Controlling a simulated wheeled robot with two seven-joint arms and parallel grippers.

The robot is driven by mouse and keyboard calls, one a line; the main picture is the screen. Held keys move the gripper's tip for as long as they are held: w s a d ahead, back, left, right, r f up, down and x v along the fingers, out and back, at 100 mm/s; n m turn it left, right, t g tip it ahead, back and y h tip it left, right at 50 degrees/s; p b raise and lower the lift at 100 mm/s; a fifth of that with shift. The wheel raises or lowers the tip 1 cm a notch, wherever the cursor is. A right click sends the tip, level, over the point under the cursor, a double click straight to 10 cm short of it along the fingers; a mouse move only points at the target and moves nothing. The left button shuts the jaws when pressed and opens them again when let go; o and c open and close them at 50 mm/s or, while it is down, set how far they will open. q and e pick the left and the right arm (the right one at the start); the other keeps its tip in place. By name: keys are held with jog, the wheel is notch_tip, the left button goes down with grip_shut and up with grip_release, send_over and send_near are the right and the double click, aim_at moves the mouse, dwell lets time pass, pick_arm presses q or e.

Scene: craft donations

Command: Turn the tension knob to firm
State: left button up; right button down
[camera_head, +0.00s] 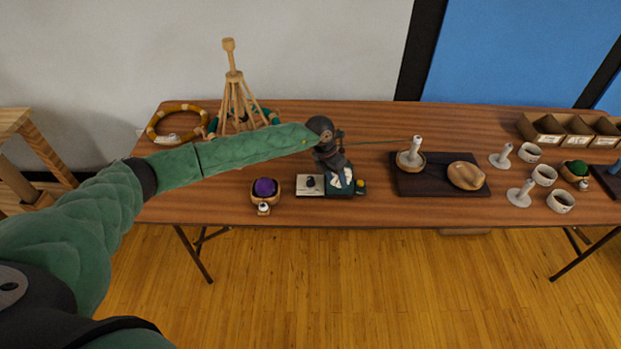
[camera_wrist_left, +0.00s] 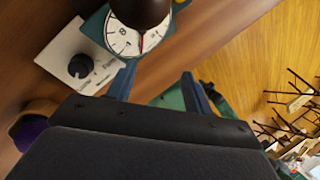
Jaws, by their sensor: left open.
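The tension knob (camera_head: 310,182) is a small black knob on a white plate (camera_head: 303,191) near the table's front edge. In the left wrist view the black knob (camera_wrist_left: 80,66) sits on the white plate (camera_wrist_left: 57,48), with printing too blurred to read fully. Beside it is a dark green unit with a round white dial (camera_wrist_left: 123,38) and a red pointer. A dark brown round part covers some of the dial. My left gripper (camera_head: 337,168) is open above the dial unit, to the right of the knob. Its blue fingers (camera_wrist_left: 158,72) are apart with nothing between them.
A wooden bowl with a purple ball (camera_head: 265,187) stands left of the plate. A dark board (camera_head: 408,182) with a wooden piece lies to the right. A wooden stand (camera_head: 235,95) and rings are behind my arm. White cups and a sectioned box (camera_head: 548,139) are far right.

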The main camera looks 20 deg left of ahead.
aim_at(310, 178)
pick_arm(q)
jog(key=w+a+y, duration=0.1)
jog(key=a, duration=0.2)
jog(key=w+a+y, duration=0.1)
jog(key=a, duration=0.2)
jog(key=w+a+r+y, duration=0.1)
jog(key=a, duration=0.1)
jog(key=shift+a, duration=0.4)
jog(key=shift+a+y, duration=0.3)
jog(key=shift+w+f, duration=0.1)
jog(key=shift+f, duration=0.05)
notch_tip(310, 178, down, 6)
jog(key=p, duration=0.3)
jog(key=shift+f+p, duration=0.35)
jog(key=shift+f, duration=0.3)
pick_arm(e)
jog(key=s+d+f, duration=0.1)
jog(key=s+f, duration=0.1)
jog(key=s, duration=0.7)
jog(key=shift+s+d+g, duration=0.2)
jog(key=shift+s+g, duration=0.1)
jog(key=shift+g, duration=0.1)
pick_arm(q)
jog(key=shift+c, duration=0.3)
jog(key=c, duration=0.9)
